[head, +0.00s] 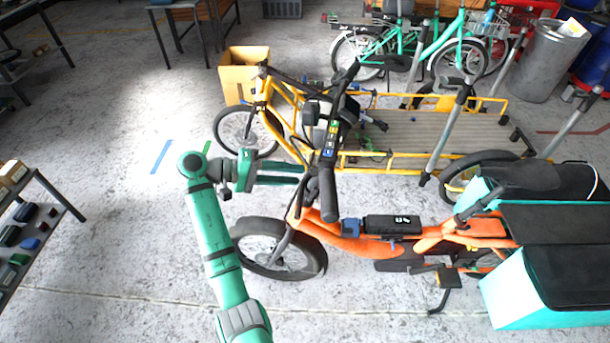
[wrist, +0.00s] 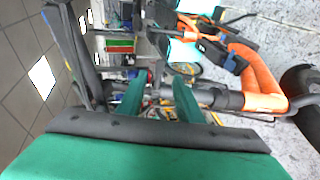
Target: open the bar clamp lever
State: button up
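An orange cargo bike (head: 345,242) stands in the middle of the head view. Its dark handlebar (head: 328,185) rises toward the camera, with a row of coloured parts along it. I cannot make out the bar clamp lever for certain in either view. My teal gripper (head: 303,173) reaches from the left to the handlebar stem; its tips end close to or behind the bar. In the wrist view, my gripper (wrist: 157,82) has its two fingers apart, with a dark stem (wrist: 205,97) crossing near the tips. I cannot tell whether they touch it. Nothing is held.
A yellow cargo bike (head: 400,135) with a flat deck stands just behind. A cardboard box (head: 243,68) is at the upper left. Teal cargo boxes (head: 525,285) sit at the right. A low table with small items (head: 30,243) is at the left edge. Floor (head: 110,200) is free at the left.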

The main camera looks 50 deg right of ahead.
jog(key=shift+w+a+r, duration=0.15)
jog(key=shift+w+a, duration=0.15)
jog(key=shift+a, duration=0.15)
